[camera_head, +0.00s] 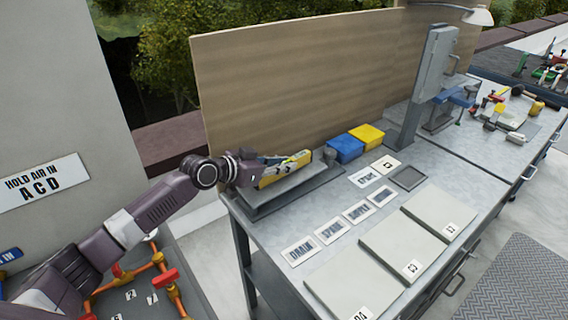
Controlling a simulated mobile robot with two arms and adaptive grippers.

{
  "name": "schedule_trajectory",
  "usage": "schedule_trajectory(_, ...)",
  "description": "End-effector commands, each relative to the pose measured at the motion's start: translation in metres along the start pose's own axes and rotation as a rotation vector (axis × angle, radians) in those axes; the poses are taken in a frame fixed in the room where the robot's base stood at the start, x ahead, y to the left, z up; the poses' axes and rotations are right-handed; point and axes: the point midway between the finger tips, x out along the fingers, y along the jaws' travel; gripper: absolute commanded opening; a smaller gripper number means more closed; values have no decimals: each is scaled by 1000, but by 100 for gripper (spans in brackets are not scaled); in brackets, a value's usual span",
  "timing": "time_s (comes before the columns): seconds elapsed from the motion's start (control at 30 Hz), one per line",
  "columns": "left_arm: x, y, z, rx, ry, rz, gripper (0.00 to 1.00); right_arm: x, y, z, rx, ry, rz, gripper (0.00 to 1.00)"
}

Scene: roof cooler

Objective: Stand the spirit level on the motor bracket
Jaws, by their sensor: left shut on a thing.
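My left gripper (262,167) reaches in from the left and is shut on the yellow spirit level (287,170). The level is held at the left end of the bench, with its length running away to the right. A long grey raised piece (292,196), which looks like the motor bracket, lies just below and in front of it. I cannot tell whether the level touches this piece. The gripper hides the level's near end. My right gripper is not in view.
The metal workbench (330,218) holds a blue bin (345,149), a yellow bin (368,135), several label cards and grey flat panels (410,242). A wooden board (300,75) stands behind. A grey upright cabinet (430,75) and tools are farther right.

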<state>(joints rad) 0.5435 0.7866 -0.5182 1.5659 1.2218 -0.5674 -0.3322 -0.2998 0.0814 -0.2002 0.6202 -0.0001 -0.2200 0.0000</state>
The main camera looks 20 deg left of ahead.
Motion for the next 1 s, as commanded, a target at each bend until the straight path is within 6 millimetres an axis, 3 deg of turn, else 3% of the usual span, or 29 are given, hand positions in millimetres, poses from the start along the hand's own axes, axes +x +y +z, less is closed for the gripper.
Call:
schedule_trajectory(0.87, 3, 0, 7, 0, 2, 0, 0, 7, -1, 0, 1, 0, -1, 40)
schedule_trajectory(0.9, 3, 0, 6, 0, 2, 0, 18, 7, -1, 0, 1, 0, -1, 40)
schedule_trajectory(1.0, 3, 0, 6, 0, 2, 0, 29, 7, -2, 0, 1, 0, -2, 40)
